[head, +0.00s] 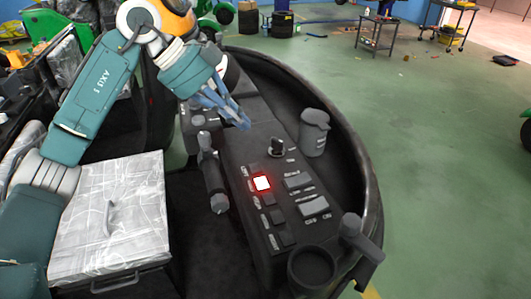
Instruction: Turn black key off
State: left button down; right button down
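The black key (277,147) stands upright on the dark control console, near its upper middle. My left gripper (242,120) reaches in from the upper left. Its blue-grey fingers point down and right, with the tips a little above and left of the key in the picture, apart from it. The fingers lie close together from this angle, and how far they are open is unclear. I see nothing held in them. My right gripper is not in view.
The console (235,165) has a lit red-edged button (262,183), dark switches (315,206), a lever (213,178), a grey cup-like container (314,132) and a joystick (355,235). A plastic-wrapped seat (110,215) is at left. Green floor (450,170) is open at right.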

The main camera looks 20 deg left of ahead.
aim_at(277, 144)
pick_arm(q)
jog(key=p+x, duration=0.2)
jog(key=x, duration=0.8)
jog(key=shift+s+f, duration=0.1)
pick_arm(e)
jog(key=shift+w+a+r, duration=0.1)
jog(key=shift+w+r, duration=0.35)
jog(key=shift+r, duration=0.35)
pick_arm(q)
jog(key=shift+a, duration=0.1)
